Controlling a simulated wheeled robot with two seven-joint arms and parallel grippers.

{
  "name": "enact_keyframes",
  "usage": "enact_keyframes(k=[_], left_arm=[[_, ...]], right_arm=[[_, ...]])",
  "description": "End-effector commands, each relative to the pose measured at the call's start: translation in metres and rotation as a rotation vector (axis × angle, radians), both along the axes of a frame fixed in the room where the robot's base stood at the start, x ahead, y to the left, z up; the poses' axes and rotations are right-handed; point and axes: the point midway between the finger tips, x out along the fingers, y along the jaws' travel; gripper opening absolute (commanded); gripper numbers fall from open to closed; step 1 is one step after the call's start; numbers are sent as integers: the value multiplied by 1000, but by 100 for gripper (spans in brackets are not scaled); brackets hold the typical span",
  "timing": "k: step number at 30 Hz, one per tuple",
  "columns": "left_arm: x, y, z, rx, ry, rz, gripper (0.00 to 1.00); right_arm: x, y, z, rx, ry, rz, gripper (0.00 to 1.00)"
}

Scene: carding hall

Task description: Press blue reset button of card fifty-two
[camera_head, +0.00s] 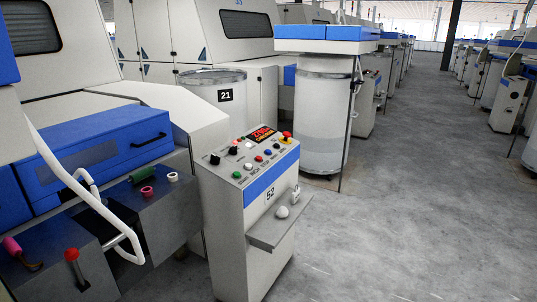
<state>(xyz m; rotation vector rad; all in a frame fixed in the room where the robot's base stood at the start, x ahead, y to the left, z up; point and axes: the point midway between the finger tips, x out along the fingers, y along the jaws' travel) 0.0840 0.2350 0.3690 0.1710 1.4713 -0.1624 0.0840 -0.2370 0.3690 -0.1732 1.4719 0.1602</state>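A grey console (245,215) marked 52 stands in the middle of the head view, with a blue band along its upper front. Its sloped top panel (224,172) carries several small buttons and knobs. A small blue button (268,152) sits in the front part of the panel, to the right of a red button (257,158). A green button (237,175) and a white button (247,166) are farther left. A lit red display (262,133) is at the back of the panel. Nothing covers the blue button. Neither of my grippers shows in this view.
A small shelf (262,238) with a white round object (282,212) juts from the console's front. A tall can (320,125) stands behind it. A machine with a white curved tube (70,185) fills the left. The grey floor (410,200) at right is clear.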

Motion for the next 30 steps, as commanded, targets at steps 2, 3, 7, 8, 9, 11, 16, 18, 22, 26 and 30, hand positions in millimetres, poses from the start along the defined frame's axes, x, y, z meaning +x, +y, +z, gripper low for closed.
enact_keyframes(k=[2,3,7,8,9,11,16,18,22,26,30], left_arm=[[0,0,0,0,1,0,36],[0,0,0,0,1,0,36],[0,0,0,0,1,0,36],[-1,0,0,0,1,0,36],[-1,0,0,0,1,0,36],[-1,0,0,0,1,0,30],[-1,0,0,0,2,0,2],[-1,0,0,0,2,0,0],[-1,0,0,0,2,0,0],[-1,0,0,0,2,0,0],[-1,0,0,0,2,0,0]], right_arm=[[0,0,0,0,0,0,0],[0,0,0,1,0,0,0],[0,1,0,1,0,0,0],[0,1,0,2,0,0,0],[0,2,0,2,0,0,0],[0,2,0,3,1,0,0],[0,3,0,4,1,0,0],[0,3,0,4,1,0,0],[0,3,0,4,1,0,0],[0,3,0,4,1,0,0],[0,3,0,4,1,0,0]])
